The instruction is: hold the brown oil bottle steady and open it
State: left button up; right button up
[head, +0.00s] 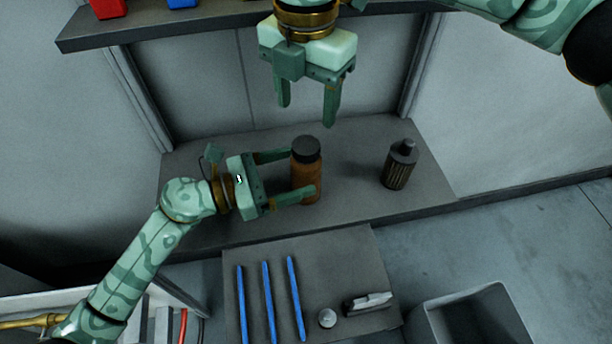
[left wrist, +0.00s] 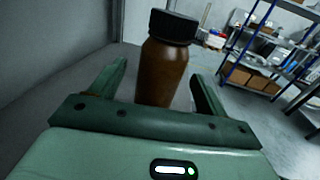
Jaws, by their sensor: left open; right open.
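The brown oil bottle (head: 306,176) stands upright on the grey shelf, with its black cap (head: 306,149) on. It also shows in the left wrist view (left wrist: 162,72), between the fingers, its base hidden behind the gripper. My left gripper (head: 292,176) is open, with its fingers reaching low on either side of the bottle. Whether they touch it I cannot tell. My right gripper (head: 306,113) is open and empty, pointing down above and behind the bottle, clear of the cap.
A dark ribbed bottle (head: 398,170) stands to the right on the same shelf (head: 350,205). A lower board (head: 260,262) in front holds blue rods (head: 267,300), a small round piece (head: 327,318) and a metal block (head: 367,304). A grey bin (head: 470,310) stands lower right. An upper shelf (head: 190,27) overhangs behind.

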aim_at(306, 144)
pick_arm(q)
jog(key=shift+x, duration=2.3)
grip_shut()
pick_arm(e)
jog(key=m, duration=0.8)
jog(key=shift+m, duration=0.4)
jog(key=m, duration=0.8)
jog(key=shift+f+m, duration=0.15)
jog(key=shift+m, duration=0.35)
notch_tip(306, 144, down, 8)
jog(key=shift+r, duration=0.1)
